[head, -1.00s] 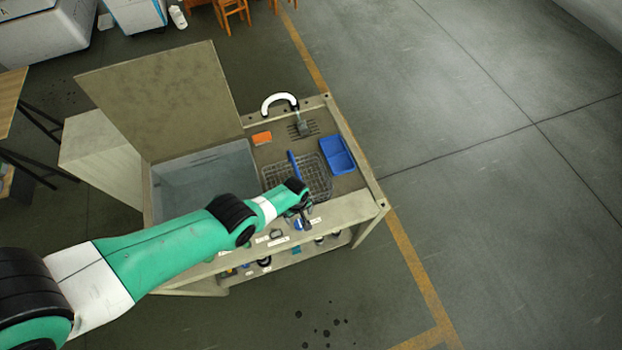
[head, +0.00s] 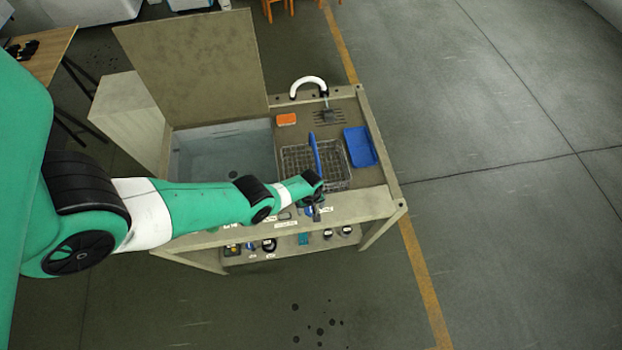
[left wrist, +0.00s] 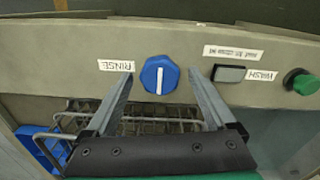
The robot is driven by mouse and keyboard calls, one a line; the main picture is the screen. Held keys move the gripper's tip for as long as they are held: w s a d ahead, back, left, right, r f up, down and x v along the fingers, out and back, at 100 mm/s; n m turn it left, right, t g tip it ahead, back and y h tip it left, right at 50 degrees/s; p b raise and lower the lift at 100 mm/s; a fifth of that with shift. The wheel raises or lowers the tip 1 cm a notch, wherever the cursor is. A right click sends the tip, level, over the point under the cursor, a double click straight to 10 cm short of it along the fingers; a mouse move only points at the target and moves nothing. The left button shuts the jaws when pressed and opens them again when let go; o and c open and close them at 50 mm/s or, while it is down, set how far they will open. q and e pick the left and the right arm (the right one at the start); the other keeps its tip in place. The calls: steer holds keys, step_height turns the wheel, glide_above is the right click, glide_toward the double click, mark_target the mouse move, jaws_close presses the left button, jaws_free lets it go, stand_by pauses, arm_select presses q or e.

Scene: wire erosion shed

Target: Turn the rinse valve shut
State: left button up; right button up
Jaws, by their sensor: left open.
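The rinse valve is a blue knob (left wrist: 160,76) with a white line, on the front panel in the left wrist view. A RINSE label (left wrist: 115,66) is beside it. The white line runs straight up and down in that view. My left gripper (left wrist: 160,82) is open, with one finger on each side of the knob; I cannot tell whether either touches it. In the head view my left gripper (head: 314,212) is at the bench's front panel, and the arm hides much of the panel there. My right gripper is in neither view.
A grey button (left wrist: 229,74) and a green button (left wrist: 301,82) marked WASH share the panel. On the bench (head: 375,203) are a wire basket (head: 297,160), a blue tray (head: 359,147), an orange block (head: 287,119) and a tap (head: 308,82). A raised lid (head: 195,70) stands behind the tank.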

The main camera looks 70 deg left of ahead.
arm_select(q)
steer(key=c, duration=1.4)
steer(key=shift+o, duration=0.2)
steer(key=m, duration=0.4)
steer(key=shift+m, duration=0.3)
steer(key=m, duration=0.4)
steer(key=shift+m, duration=0.3)
steer(key=m, duration=0.4)
steer(key=shift+m, duration=2.4)
